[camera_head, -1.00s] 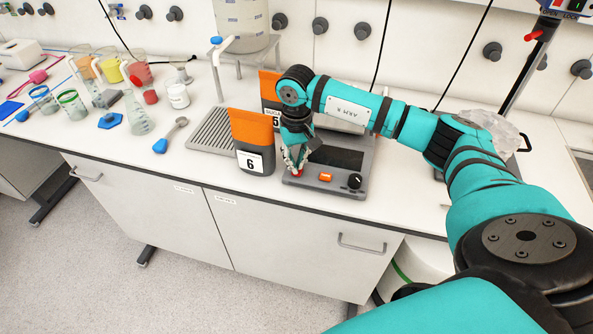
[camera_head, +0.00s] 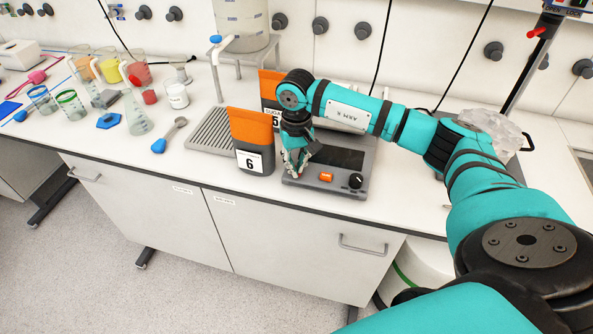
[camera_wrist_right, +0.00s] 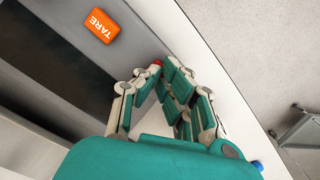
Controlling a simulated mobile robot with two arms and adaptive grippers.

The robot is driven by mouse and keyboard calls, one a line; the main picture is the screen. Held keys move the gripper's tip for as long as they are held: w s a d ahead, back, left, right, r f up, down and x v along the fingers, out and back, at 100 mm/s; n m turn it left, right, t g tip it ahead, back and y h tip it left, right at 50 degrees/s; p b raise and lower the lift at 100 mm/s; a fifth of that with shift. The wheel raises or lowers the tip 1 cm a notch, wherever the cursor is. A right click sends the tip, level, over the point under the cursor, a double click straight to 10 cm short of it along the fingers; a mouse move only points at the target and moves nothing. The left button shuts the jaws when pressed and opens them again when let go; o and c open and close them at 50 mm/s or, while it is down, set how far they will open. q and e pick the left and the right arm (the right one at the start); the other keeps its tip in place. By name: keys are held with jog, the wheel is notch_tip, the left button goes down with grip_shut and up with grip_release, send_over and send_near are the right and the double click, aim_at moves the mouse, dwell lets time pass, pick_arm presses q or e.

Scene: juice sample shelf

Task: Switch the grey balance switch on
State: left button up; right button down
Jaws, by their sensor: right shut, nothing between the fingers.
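The grey balance (camera_head: 338,188) stands near the bench's front edge, with a dark display, an orange button (camera_head: 326,177) and a black knob (camera_head: 355,181). The orange button reads TARE in the right wrist view (camera_wrist_right: 101,25). My right gripper (camera_head: 293,172) is shut and empty, pointing down at the balance's front left corner. In the right wrist view its fingertips (camera_wrist_right: 165,66) meet over that corner. A small red part (camera_wrist_right: 157,62) shows right at the fingertips. It may be the switch; the fingers mostly hide it, and I cannot tell its position. My left gripper is not in view.
An orange and grey pouch marked 6 (camera_head: 252,142) stands just left of my right gripper. Another orange pouch (camera_head: 270,84) is behind it. A grey ridged tray (camera_head: 208,131) lies further left, then a blue-handled spoon (camera_head: 170,135) and several beakers.

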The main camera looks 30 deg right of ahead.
jog(key=shift+s+f, duration=0.1)
jog(key=shift+f, duration=0.15)
jog(key=shift+r+p, duration=0.3)
jog(key=shift+r, duration=0.55)
jog(key=shift+r+p, duration=1.2)
jog(key=shift+r, duration=1.45)
